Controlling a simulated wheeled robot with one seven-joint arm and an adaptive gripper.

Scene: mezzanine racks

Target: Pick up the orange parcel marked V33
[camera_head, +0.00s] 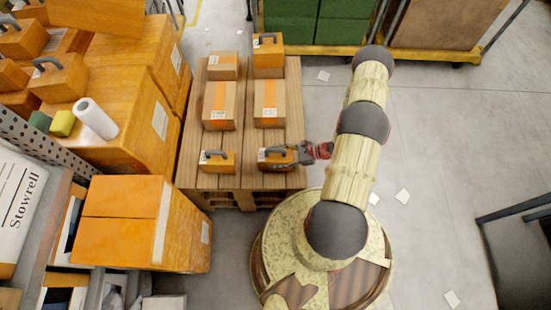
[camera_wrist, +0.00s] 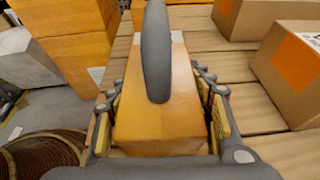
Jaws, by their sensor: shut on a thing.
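A small orange parcel with a dark handle and a white label (camera_head: 268,157) is at the front right of the wooden pallet (camera_head: 228,181). The label's text is too small to read. My gripper (camera_head: 292,156) reaches it from the right. In the wrist view, my gripper's two fingers (camera_wrist: 160,118) are shut on the sides of this orange parcel (camera_wrist: 158,125), with its dark handle standing up between them. I cannot tell whether it is clear of the boards. A similar orange parcel (camera_head: 217,162) with a handle sits to its left, and a third (camera_head: 268,55) stands at the back right.
Brown cartons with orange patches (camera_head: 220,105) (camera_head: 269,103) stand behind on the pallet. Large orange boxes (camera_head: 125,120) crowd the left. A Stowrell box (camera_head: 20,205) sits on a rack. Green crates (camera_head: 318,22) stand at the back. The floor to the right is mostly free.

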